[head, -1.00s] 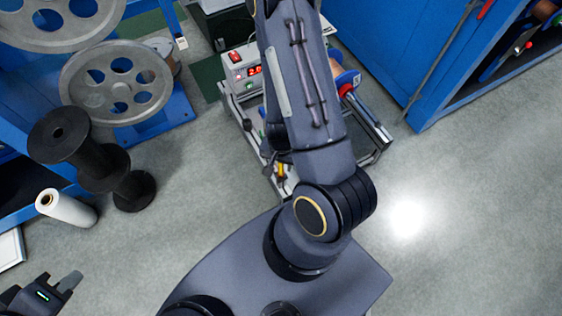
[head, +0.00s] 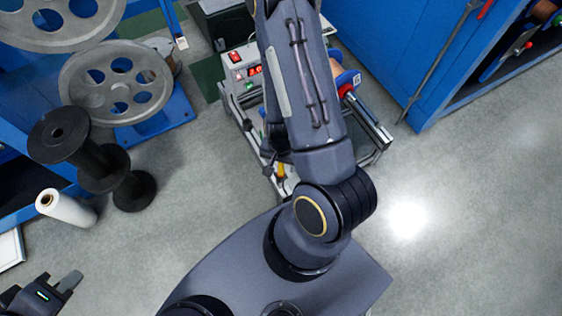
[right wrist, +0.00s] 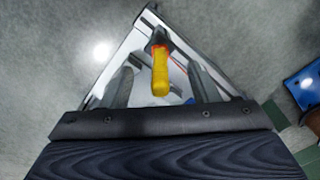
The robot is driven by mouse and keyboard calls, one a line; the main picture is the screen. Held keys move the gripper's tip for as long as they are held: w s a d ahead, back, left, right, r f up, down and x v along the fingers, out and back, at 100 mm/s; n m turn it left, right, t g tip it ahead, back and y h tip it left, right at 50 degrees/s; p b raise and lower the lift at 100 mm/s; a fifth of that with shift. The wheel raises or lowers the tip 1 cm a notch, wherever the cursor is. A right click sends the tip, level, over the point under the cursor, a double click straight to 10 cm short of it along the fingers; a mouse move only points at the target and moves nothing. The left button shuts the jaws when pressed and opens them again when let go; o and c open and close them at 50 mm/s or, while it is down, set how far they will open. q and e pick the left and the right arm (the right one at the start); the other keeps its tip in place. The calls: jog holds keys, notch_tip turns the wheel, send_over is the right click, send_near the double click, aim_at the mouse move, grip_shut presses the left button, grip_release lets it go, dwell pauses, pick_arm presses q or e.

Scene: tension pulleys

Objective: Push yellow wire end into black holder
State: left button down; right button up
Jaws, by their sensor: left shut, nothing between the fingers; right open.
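The yellow wire end (right wrist: 160,75) stands between the two fingers of my right gripper (right wrist: 159,67) in the right wrist view. These fingers are open, with a gap on each side of it. The dark piece at its far end looks like the black holder (right wrist: 158,38); I cannot tell how deep the yellow end sits in it. In the head view a bit of the yellow end (head: 282,171) shows beside my right arm, which hides most of the spot. My left gripper (head: 70,281) is shut and empty at the lower left, far from the wire.
A metal frame (head: 377,132) carries a control box (head: 242,72) with a red display. Black spools (head: 103,168), a white roll (head: 66,207) and large grey wheels (head: 116,84) stand at the left. A blue cabinet (head: 400,50) stands at the right. The grey floor in front is clear.

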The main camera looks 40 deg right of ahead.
jog(key=shift+r, duration=0.15)
jog(key=shift+r+p, duration=3.15)
jog(key=shift+r, duration=0.25)
jog(key=w+a+r+n+t+y, duration=0.2)
jog(key=a+r, duration=0.1)
jog(key=r, duration=0.6)
jog(key=w+a+r+n+t+y, duration=0.2)
jog(key=w+a+r, duration=0.1)
jog(key=r, duration=0.7)
jog(key=s+a+r+n+t, duration=0.2)
jog(key=s+r+n, duration=0.4)
jog(key=s+r, duration=0.55)
notch_tip(320, 180, up, 23)
jog(key=w+p, duration=0.2)
jog(key=p, duration=2)
jog(key=shift+d, duration=0.2)
